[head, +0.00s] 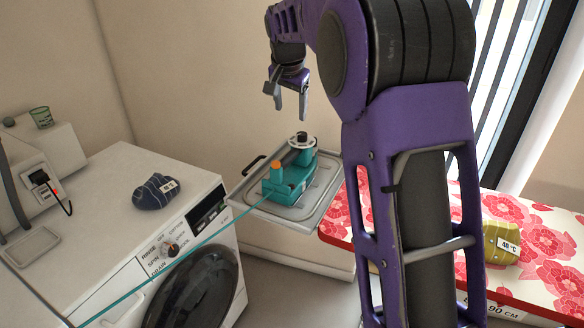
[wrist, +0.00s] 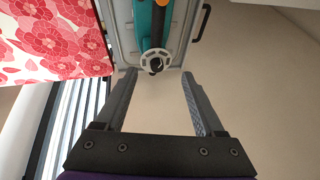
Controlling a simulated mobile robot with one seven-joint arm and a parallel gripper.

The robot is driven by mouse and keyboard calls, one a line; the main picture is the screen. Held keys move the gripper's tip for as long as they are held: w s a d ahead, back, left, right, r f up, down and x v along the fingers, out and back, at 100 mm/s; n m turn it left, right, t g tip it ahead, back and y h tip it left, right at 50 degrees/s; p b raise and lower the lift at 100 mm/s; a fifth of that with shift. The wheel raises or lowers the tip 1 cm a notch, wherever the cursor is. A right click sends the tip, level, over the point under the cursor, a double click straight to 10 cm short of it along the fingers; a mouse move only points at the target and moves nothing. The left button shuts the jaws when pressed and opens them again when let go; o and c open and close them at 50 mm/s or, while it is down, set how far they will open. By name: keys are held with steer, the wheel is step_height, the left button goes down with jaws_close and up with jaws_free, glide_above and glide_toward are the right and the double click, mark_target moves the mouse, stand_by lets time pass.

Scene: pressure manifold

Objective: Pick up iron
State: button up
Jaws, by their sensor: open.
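A teal device (head: 288,184) with an orange knob and a round black-and-white dial rests on a grey metal tray (head: 322,196). No thing has a plain iron shape, and I cannot tell for sure whether this device is the iron. My gripper (head: 290,112) is open and empty, pointing down above the tray, higher than the dial and apart from it. In the wrist view the dial (wrist: 155,61) and part of the teal body (wrist: 143,22) show at the top, beyond and between the fingertips (wrist: 158,75). The rest of the device is cut off there.
A floral board (head: 340,222) adjoins the tray's right side and holds a yellow labelled bundle (head: 501,243). A thin teal line (head: 160,273) runs from the tray to lower left.

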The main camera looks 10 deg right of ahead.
glide_above(294, 150)
steer(key=s+a, duration=0.1)
steer(key=s, duration=0.1)
step_height(294, 150, down, 12)
steer(key=shift+s+r, duration=0.15)
steer(key=shift+r, duration=0.05)
steer(key=x, duration=0.5)
steer(key=shift+s+d+f, duration=0.1)
steer(key=shift+d, duration=0.2)
jaws_close()
steer(key=shift+r, duration=0.2)
